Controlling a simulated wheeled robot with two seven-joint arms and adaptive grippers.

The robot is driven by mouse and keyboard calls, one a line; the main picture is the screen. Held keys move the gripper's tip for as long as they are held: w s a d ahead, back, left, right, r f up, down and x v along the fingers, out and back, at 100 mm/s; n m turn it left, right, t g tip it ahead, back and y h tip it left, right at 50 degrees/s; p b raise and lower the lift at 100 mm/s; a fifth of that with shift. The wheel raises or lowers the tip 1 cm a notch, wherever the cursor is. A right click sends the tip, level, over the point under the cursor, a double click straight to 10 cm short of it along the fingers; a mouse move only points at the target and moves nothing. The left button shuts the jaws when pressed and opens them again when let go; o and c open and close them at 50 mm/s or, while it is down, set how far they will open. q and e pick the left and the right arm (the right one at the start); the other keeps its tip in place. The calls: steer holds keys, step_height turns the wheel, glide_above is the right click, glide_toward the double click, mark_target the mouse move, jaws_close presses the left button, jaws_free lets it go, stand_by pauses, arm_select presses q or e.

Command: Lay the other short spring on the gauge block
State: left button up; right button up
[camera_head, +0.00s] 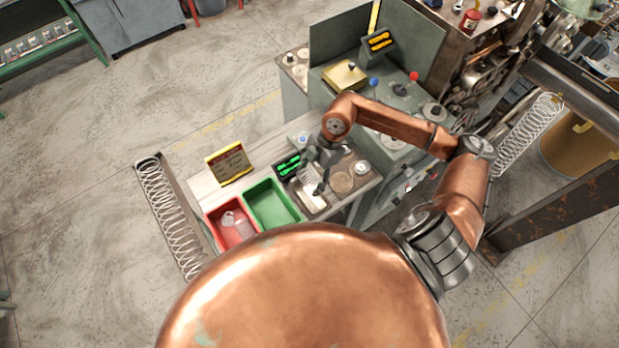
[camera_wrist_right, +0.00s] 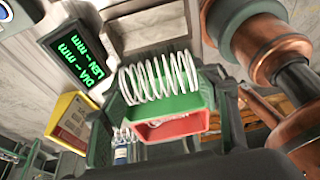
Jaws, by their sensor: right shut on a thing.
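My right gripper (camera_head: 316,176) hangs over the bench by the gauge station. In the right wrist view, a short pale wire spring (camera_wrist_right: 160,76) lies crosswise between the fingers of my right gripper (camera_wrist_right: 166,90), which is shut on it. In the head view the spring is too small and covered to make out clearly. A pale block (camera_head: 313,199), which looks like the gauge block, sits just below the gripper. I cannot tell whether the spring touches it. My left gripper is not in view.
A gauge display (camera_head: 289,165) shows dashes for length and diameter; it also shows in the wrist view (camera_wrist_right: 77,60). A green bin (camera_head: 272,204) and a red bin (camera_head: 231,224) with pale contents stand left of the gripper. A yellow sign (camera_head: 230,163) stands behind them.

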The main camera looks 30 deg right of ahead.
step_height(320, 180, down, 8)
steer(key=b, duration=0.6)
steer(key=shift+r, duration=0.2)
steer(key=shift+f+b, duration=0.5)
steer(key=shift+f, duration=0.5)
steer(key=o, duration=1.2)
steer(key=v, duration=1.2)
